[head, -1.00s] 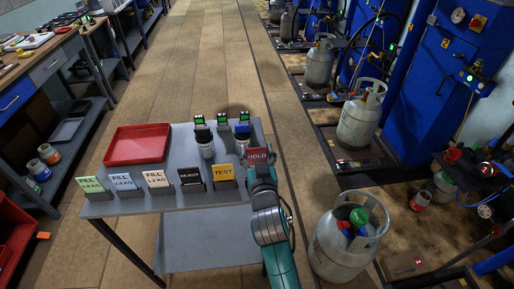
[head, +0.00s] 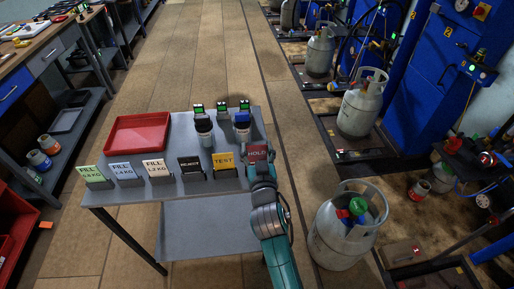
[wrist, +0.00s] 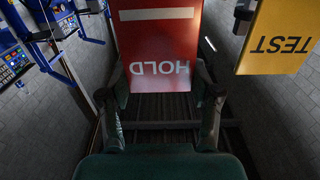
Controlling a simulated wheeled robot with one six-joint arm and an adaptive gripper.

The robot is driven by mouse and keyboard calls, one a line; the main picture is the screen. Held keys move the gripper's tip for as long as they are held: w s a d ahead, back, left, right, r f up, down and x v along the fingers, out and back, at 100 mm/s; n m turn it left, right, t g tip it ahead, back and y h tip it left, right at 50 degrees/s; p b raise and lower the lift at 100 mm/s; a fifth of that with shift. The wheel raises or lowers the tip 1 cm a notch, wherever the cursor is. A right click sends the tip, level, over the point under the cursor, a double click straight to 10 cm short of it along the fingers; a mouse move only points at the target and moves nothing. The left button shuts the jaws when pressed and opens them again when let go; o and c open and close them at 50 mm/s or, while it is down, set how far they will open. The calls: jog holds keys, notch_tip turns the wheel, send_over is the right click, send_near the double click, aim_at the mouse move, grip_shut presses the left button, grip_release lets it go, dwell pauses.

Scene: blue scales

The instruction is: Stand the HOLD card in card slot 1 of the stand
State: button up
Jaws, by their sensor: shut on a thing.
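The red HOLD card (head: 257,153) is in my gripper (head: 261,171), at the right end of the grey table, just right of the yellow TEST card (head: 223,160). In the wrist view the HOLD card (wrist: 161,40) stands between the two fingers, its lettering upside down. My gripper (wrist: 162,85) is shut on it. The TEST card (wrist: 277,40) shows at the right there, apart from the HOLD card. I cannot make out a stand or card slot 1 for certain; the area beneath the HOLD card is partly hidden by my gripper and arm.
The grey table (head: 134,198) holds a red tray (head: 137,134) and, along its front, FILL cards (head: 157,168) and a black REJECT card (head: 190,164) in holders. A gas cylinder (head: 343,235) stands right of my arm. Open floor lies beyond.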

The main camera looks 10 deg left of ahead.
jog(key=shift+f, duration=0.9)
dwell(0.6)
jog(key=o, duration=1.1)
jog(key=shift+c, duration=0.2)
jog(key=v, duration=1.2)
